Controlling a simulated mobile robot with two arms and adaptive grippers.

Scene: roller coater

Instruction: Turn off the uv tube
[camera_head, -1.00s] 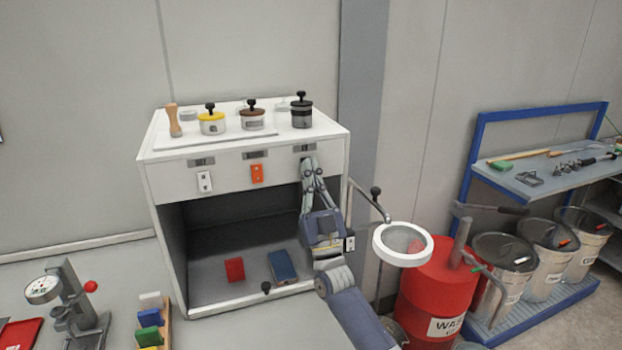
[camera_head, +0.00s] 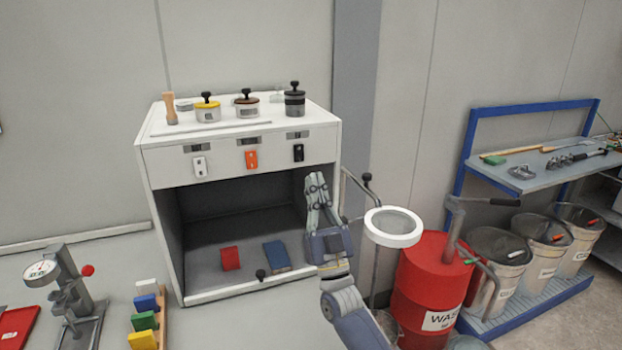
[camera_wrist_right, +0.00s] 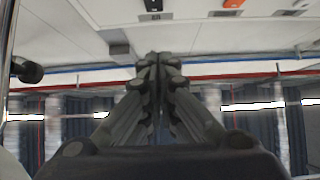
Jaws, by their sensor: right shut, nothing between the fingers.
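The white cabinet (camera_head: 240,190) has three switches on its front strip: a white one (camera_head: 200,166), an orange one (camera_head: 251,159) and a black one (camera_head: 298,152). A small dark label sits above each. I cannot tell which switch belongs to the UV tube, or how the rockers are set. My right gripper (camera_head: 316,178) is shut and empty, a little below the black switch and apart from it. In the right wrist view the shut fingertips (camera_wrist_right: 152,58) point towards the cabinet front, with the orange switch (camera_wrist_right: 233,3) at the top edge. My left gripper is out of view.
Lidded pots, including a yellow-lidded one (camera_head: 208,108), stand on the cabinet. Inside lie a red block (camera_head: 230,258) and a blue block (camera_head: 277,256). A round white-rimmed magnifier (camera_head: 393,227) and a red drum (camera_head: 432,285) are close on the right.

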